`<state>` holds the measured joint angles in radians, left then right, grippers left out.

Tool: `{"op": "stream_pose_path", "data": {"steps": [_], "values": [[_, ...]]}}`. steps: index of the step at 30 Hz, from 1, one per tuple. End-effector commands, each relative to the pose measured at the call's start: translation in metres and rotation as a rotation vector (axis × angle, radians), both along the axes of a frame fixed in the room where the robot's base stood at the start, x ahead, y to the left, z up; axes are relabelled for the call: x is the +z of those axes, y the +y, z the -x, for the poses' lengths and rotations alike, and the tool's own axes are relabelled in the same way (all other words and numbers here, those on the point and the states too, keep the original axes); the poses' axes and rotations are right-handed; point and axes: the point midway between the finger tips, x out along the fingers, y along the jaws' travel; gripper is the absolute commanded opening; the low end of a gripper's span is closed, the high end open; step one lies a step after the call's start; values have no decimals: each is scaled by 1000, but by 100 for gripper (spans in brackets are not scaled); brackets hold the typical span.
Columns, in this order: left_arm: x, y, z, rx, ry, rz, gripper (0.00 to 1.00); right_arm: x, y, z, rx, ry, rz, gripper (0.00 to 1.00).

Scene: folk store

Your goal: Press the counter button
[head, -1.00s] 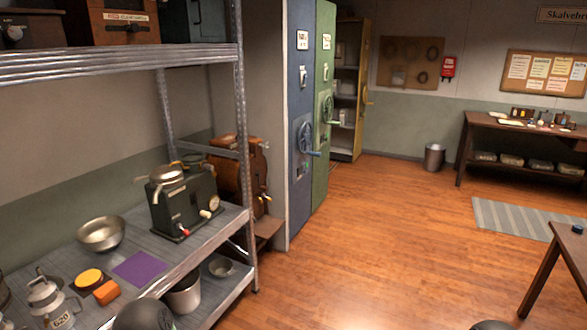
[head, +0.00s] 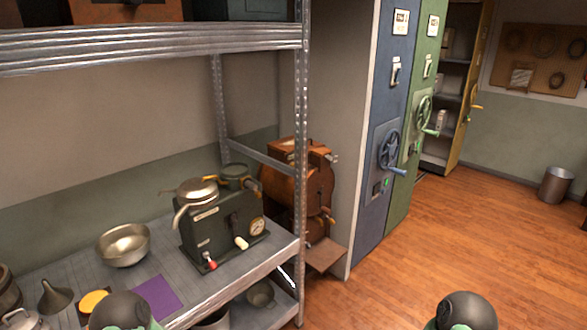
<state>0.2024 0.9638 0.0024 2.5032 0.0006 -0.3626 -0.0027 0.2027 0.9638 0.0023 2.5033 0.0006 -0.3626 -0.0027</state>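I cannot tell for certain which part is the counter button. A small green light or button (head: 385,183) shows on the front of the blue cabinet (head: 378,150), below its handwheel (head: 391,150). A dark green machine (head: 222,225) with a dial, a red-tipped lever and a pale-tipped lever stands on the metal shelf (head: 265,262). A brown wooden machine (head: 290,185) stands behind the shelf post. Rounded dark parts of my arms show at the bottom left and bottom right. No gripper fingers are visible.
A metal bowl (head: 123,244), a purple mat (head: 157,298), a yellow round piece (head: 93,301) and a funnel (head: 55,296) are on the shelf. A green cabinet (head: 422,100) adjoins the blue one. A bin (head: 556,185) stands at right. The wooden floor (head: 430,240) is open.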

Motion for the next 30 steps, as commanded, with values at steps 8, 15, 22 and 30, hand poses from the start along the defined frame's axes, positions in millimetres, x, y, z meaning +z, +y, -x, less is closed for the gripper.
{"op": "stream_pose_path", "data": {"steps": [8,15,22,30], "values": [[0,0,1,0,1,0,26,0,0,1,0,1,0,40],[0,0,0,0,1,0,0,0,0,0,0,1,0,40],[0,0,0,0,0,0,0,0,0,0,0,0,0,40],[0,0,0,0,0,0,0,0,0,0,0,0,0,40]]}}
